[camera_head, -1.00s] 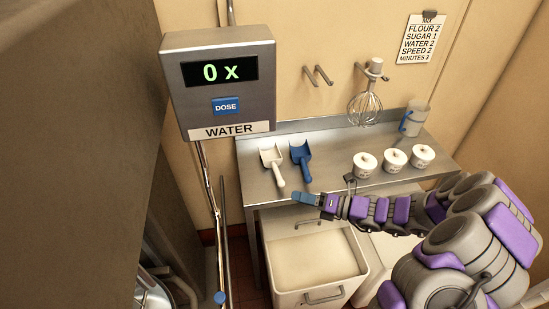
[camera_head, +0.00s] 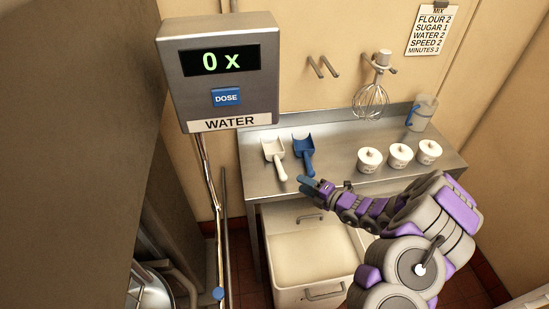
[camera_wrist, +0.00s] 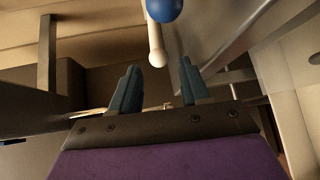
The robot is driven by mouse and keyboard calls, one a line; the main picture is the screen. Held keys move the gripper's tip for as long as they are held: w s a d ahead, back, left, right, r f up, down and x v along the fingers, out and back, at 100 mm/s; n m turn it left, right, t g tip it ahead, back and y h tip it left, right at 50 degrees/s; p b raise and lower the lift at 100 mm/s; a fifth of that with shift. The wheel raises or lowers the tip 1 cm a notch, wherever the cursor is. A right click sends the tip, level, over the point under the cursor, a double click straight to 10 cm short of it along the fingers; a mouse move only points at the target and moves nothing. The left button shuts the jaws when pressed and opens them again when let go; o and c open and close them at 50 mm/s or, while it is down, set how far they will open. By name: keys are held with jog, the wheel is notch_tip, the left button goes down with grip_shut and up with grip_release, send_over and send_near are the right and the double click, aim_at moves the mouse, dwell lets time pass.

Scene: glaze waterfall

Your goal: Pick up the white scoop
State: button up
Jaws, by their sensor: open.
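The white scoop (camera_head: 272,153) lies on the steel counter at its left end, with its handle pointing toward the front edge. A blue scoop (camera_head: 302,152) lies just to its right. My gripper (camera_head: 306,184) is at the counter's front edge, close to the handle ends of both scoops and apart from the white one. In the wrist view my gripper (camera_wrist: 160,88) is open and empty. There the white handle's end (camera_wrist: 157,50) shows ahead between the fingertips, with the blue handle's round end (camera_wrist: 165,10) beside it. The white scoop's bowl is hidden in the wrist view.
The steel counter (camera_head: 335,160) holds three white lidded pots (camera_head: 400,154) and a clear jug (camera_head: 422,112) on the right. A whisk (camera_head: 371,100) hangs on the wall. A water dispenser (camera_head: 220,75) stands at left. An open bin (camera_head: 315,258) is under the counter.

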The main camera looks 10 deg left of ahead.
aim_at(286, 175)
jog(key=x, duration=0.3)
jog(key=shift+w+a, duration=0.1)
jog(key=shift+s+b+x, duration=0.2)
jog(key=shift+b+x, duration=0.7)
jog(key=shift+x, duration=1.85)
jog(key=shift+r, duration=0.15)
jog(key=c, duration=0.7)
